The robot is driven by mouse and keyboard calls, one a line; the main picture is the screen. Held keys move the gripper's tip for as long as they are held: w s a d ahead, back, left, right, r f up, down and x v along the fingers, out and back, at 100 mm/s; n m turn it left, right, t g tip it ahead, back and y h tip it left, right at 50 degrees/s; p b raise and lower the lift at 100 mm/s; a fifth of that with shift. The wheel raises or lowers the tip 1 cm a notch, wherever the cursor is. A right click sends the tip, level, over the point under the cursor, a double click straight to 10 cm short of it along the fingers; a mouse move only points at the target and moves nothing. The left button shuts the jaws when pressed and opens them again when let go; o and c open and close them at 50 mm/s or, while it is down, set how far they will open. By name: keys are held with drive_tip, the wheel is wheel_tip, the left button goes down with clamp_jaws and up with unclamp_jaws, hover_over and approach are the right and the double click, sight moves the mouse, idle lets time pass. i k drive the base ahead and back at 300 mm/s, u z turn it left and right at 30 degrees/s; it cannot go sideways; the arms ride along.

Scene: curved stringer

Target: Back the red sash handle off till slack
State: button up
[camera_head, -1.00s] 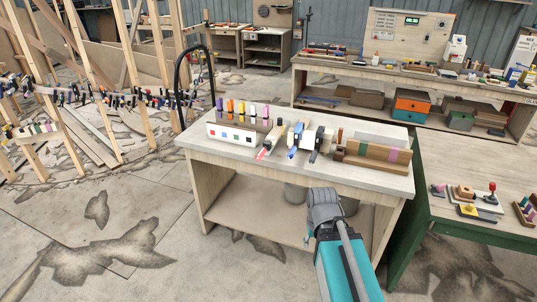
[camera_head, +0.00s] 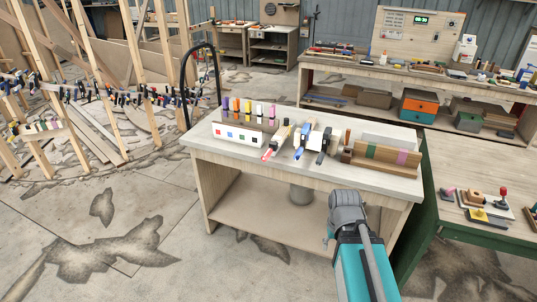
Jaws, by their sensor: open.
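The red sash handle (camera_head: 268,154) points toward the front edge of the pale workbench (camera_head: 240,153). It sits at the near end of a clamp lying across the bench top, left of a blue-handled clamp (camera_head: 299,152) and a dark-handled one (camera_head: 321,157). Its screw and jaws are too small to make out. My arm, with a grey joint and teal link, rises from the bottom right in front of the bench. My gripper cannot be made out. Nothing of mine is seen touching the red handle.
A wooden block with coloured bands (camera_head: 383,156) lies at right. A green-framed table (camera_head: 455,215) adjoins the bench's right side. Floor is open at front left.

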sight(264, 157)
drive_tip(key=z, duration=0.05)
drive_tip(key=i, duration=0.95)
drive_tip(key=u, duration=0.05)
